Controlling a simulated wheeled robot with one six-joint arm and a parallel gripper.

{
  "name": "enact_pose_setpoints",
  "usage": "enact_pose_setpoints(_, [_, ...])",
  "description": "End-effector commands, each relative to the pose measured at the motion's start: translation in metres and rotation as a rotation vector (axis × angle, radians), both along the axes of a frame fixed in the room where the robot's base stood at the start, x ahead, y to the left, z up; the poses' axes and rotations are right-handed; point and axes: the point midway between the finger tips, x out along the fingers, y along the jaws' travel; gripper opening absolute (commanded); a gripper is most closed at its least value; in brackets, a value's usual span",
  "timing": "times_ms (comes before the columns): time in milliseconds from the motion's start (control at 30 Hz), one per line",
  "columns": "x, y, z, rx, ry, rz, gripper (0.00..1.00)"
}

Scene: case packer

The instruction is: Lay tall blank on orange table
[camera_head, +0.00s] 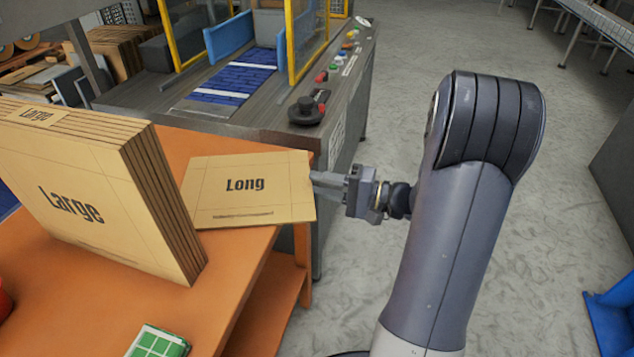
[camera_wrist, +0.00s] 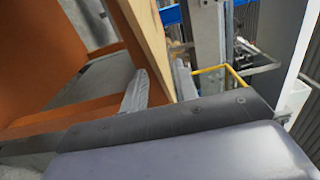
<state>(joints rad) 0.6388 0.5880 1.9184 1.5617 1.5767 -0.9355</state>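A flat cardboard blank printed "Long" (camera_head: 240,205) is at the back right of the orange table (camera_head: 180,320). Its right part reaches past the table edge, and its left end is close to the Large stack. My gripper (camera_head: 322,181) is shut on its right edge. In the wrist view, the blank (camera_wrist: 152,40) runs between the two fingers (camera_wrist: 160,88). I cannot tell whether its underside touches the tabletop. No blank with the word "Tall" is readable.
A thick upright stack of "Large" blanks (camera_head: 85,195) stands on the table at left. A green-and-white gridded item (camera_head: 160,342) lies at the front. Behind is the packing machine with a control panel (camera_head: 308,105) and yellow frames. Bare tabletop shows in front of the stack.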

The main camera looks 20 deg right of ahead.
Motion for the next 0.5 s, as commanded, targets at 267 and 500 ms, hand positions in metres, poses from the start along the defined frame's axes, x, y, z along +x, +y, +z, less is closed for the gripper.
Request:
enact_pose_setpoints(267, [-0.032, -0.045, 0.001, 0.000, 0.000, -0.007, 0.28])
enact_pose_setpoints(500, [-0.054, -0.075, 0.001, 0.001, -0.001, -0.005, 0.28])
